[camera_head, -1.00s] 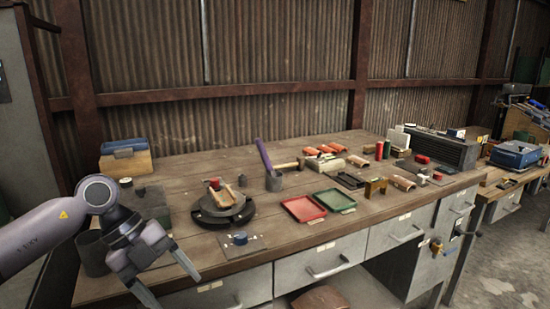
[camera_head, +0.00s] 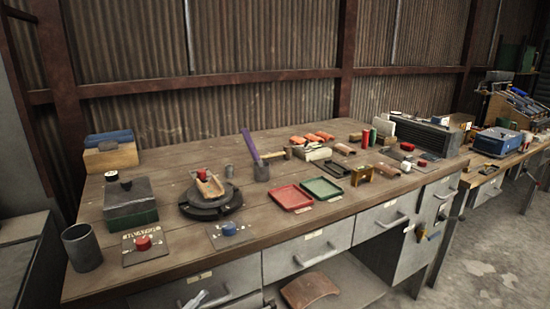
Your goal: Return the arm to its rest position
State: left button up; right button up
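Neither of my grippers can be made out at this moment.
A grey cup (camera_head: 82,248) and a dark green box (camera_head: 131,203) stand at the left. Drawer handles (camera_head: 315,255) stick out in front.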

pick_arm(q)
jog(key=s+a+f+n+g+y, duration=0.3)
jog(key=s+f, duration=0.4)
jog(key=f, duration=0.3)
jog(key=s+a+f+n+g+y, duration=0.3)
jog(key=s+a+f+n+y, duration=0.2)
jog(key=s+f, duration=0.3)
notch_tip(320, 180, down, 2)
jog(key=shift+s+a+f+y, duration=0.15)
jog(key=shift+a+f+y, duration=0.05)
jog(key=shift+a+y, duration=0.6)
jog(key=shift+d, duration=0.1)
